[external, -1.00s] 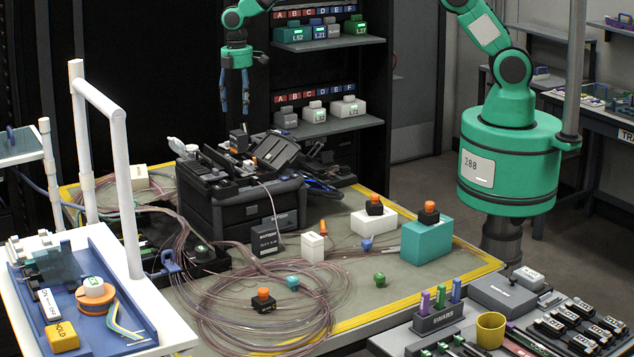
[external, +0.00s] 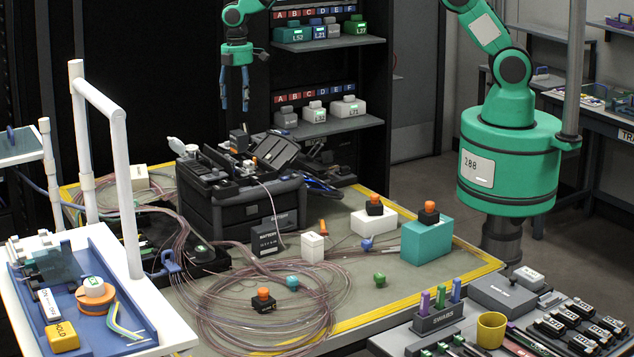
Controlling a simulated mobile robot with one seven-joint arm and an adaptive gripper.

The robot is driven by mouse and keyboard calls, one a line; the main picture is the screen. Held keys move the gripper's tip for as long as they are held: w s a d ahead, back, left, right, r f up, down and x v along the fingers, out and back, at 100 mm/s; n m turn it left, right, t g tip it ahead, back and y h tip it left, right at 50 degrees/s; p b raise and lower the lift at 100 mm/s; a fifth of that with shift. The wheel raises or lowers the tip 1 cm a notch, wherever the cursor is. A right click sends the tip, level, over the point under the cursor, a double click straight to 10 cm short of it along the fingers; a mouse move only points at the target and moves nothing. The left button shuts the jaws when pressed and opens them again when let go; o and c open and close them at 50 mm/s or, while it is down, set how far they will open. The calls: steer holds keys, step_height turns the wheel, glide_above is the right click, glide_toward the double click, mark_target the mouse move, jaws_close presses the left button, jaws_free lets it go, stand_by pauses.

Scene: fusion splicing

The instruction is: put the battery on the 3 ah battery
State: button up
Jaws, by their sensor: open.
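My gripper (external: 235,92) hangs with its fingers pointing down in front of the dark cabinet, high behind the black splicer case. It is open and empty. A black block (external: 268,238) with "BATTERY" lettering stands on the table in front of the case; its smaller print is not readable. Small black blocks with orange tops sit on a white box (external: 374,220), on a teal box (external: 427,240) and on the table. The one on the table (external: 263,301) lies among the fibre loops. I cannot tell which thing is the 3 Ah battery.
The splicer case (external: 240,205) has an open lid and tools on top. Looped fibre (external: 215,320) covers the front of the table. A small white block (external: 312,248) stands beside the battery block. Shelves (external: 330,43) with labelled boxes stand behind. A white-railed cart is at left.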

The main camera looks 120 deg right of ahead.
steer(key=a+r+t, duration=0.2)
steer(key=a+r, duration=1.9)
steer(key=a, duration=0.2)
steer(key=s+a+r+t+h, duration=0.1)
steer(key=s+a+r, duration=0.4)
steer(key=a, duration=0.4)
steer(key=s+a+r, duration=0.4)
steer(key=a+r, duration=0.1)
steer(key=a, duration=0.3)
steer(key=s+a+t, duration=0.1)
steer(key=s+a, duration=0.8)
steer(key=s, duration=0.2)
steer(key=s+a+t+y, duration=0.1)
steer(key=s+a, duration=0.8)
steer(key=s, duration=0.3)
steer(key=shift+f+t, duration=0.3)
steer(key=shift+f, duration=0.15)
steer(key=shift+f+b, duration=1.75)
